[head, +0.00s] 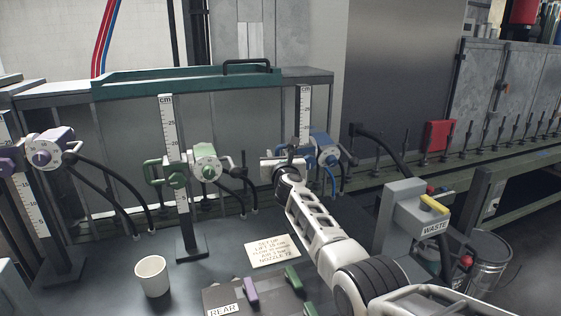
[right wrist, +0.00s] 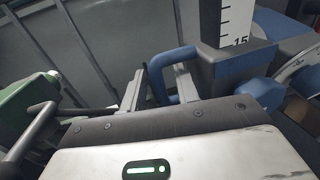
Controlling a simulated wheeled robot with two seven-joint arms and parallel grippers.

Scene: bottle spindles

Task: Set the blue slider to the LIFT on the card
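The blue slider (right wrist: 228,72) sits on its upright cm scale (right wrist: 236,20), with the 15 mark just above it in the right wrist view. Its blue loop handle (right wrist: 157,78) sticks out to the left. My right gripper (right wrist: 160,88) is open, its fingers on either side of the handle's outer bar, with a gap visible on the right. In the head view, my right gripper (head: 283,163) hides most of the slider; the blue dial unit (head: 325,148) shows behind it. The card (head: 272,250) lies on the table; its small writing mentions LIFT, the figure unclear. My left gripper is out of view.
A green slider stand (head: 178,185) and a purple unit (head: 45,150) stand left. A white cup (head: 151,276), a REAR panel with purple and green levers (head: 250,290), and a WASTE post (head: 405,207) stand nearer. Black hoses hang beside the units.

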